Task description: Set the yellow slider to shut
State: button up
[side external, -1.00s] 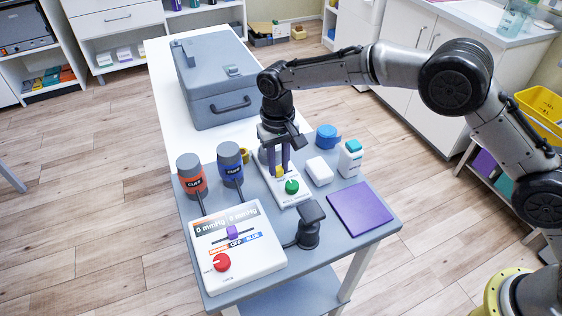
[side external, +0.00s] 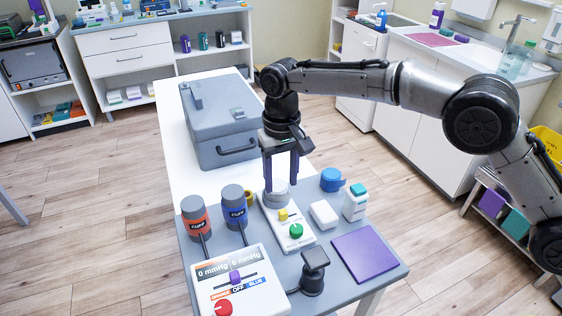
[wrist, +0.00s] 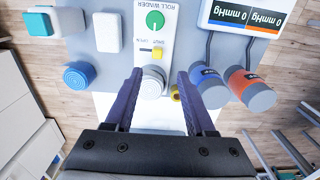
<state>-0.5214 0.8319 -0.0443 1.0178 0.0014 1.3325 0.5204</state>
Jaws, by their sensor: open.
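The yellow slider (side external: 283,215) sits on the white roll winder (side external: 308,242), between a green knob (side external: 296,231) and a grey-white round roll (side external: 275,197). In the wrist view the yellow slider (wrist: 158,53) shows in its short slot beside small upside-down labels. I cannot tell clearly which label it lines up with. My gripper (side external: 280,183) is open and empty, pointing down near the roll at the winder's back end. In the wrist view my gripper (wrist: 160,75) has its purple fingers on either side of the roll, apart from the slider.
Orange (side external: 195,218) and blue (side external: 234,207) cuff bottles stand left. A pressure panel (side external: 240,285) is in front. A white box (side external: 323,214), blue roll (side external: 331,179), white bottle (side external: 355,203) and purple pad (side external: 366,256) lie right. A grey case (side external: 215,125) stands behind.

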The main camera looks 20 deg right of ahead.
jog(key=shift+r, duration=2.3)
jog(key=s+d+r+m+t, duration=0.2)
jog(key=s+d+r, duration=0.2)
jog(key=d+r, duration=1.05)
jog(key=s+d+r+t, duration=0.2)
jog(key=s+d+r, duration=0.4)
jog(key=s, duration=0.2)
jog(key=s+d+f+t, duration=0.1)
jog(key=s+d+f, duration=0.15)
jog(key=s, duration=0.45)
jog(key=s+d+f, duration=0.1)
jog(key=s+d, duration=0.3)
jog(key=s, duration=0.3)
jog(key=s+d+f+n, duration=0.1)
jog(key=s+f+n, duration=0.1)
jog(key=s+f, duration=0.5)
notch_tip(320, 180, down, 5)
jog(key=shift+s+d+r+t, duration=0.1)
jog(key=shift+s+d+t, duration=0.2)
jog(key=shift+s+d, duration=0.1)
